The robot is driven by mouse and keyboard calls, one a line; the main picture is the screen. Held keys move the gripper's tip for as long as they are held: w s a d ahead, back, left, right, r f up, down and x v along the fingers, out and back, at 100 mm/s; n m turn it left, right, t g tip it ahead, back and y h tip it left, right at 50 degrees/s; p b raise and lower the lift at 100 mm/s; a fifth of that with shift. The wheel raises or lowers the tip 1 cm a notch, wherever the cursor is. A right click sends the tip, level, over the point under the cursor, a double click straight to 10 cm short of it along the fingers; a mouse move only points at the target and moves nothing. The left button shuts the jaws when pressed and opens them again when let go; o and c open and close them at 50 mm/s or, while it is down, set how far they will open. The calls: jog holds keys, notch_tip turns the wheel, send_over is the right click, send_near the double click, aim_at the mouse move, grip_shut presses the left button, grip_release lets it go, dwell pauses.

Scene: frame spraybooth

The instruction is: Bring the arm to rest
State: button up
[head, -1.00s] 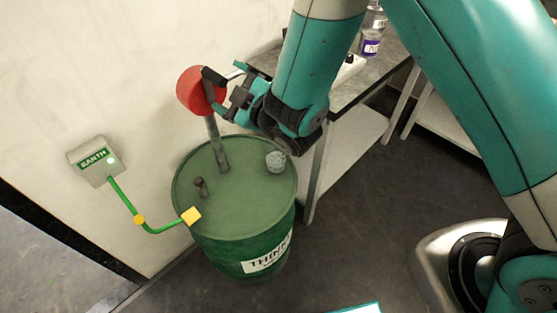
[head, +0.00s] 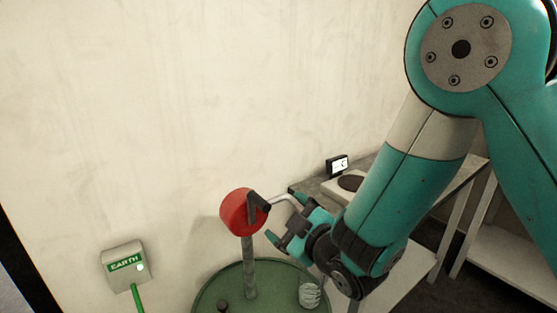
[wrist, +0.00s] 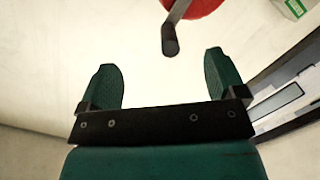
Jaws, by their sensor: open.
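My gripper (head: 293,225) is open in the head view, beside the red pump head (head: 237,212) and its bent grey handle or spout (head: 283,198). The pump stands on a grey pipe (head: 249,268) rising from the green drum (head: 205,296). In the wrist view my gripper (wrist: 165,82) has its two green fingers wide apart with nothing between them. A dark rod end (wrist: 170,46) and part of the red pump head (wrist: 204,8) show beyond the fingertips. The drum's lower part is below the head view.
A green-lettered EARTH box (head: 125,266) is on the pale wall at left, with a green cable. A clear ribbed cup (head: 310,295) and a dark bung (head: 222,306) are on the drum. A bench with a scale (head: 337,166) stands behind my arm.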

jog(key=s+d+r+m+g+h, duration=0.1)
jog(key=s+d+r+m+g, duration=0.1)
jog(key=s, duration=0.6)
jog(key=s+d+r+m+g+h, duration=0.2)
jog(key=s+d+r+g, duration=0.1)
jog(key=s+d+g, duration=0.2)
jog(key=s+d+r+m+g+h, duration=0.1)
jog(key=s+d+r+m+g, duration=0.2)
jog(key=s+g, duration=0.4)
jog(key=s+d, duration=0.1)
jog(key=s, duration=0.4)
jog(key=shift+s+d+r, duration=0.2)
jog(key=shift+s, duration=0.05)
jog(key=shift+w+a, duration=0.1)
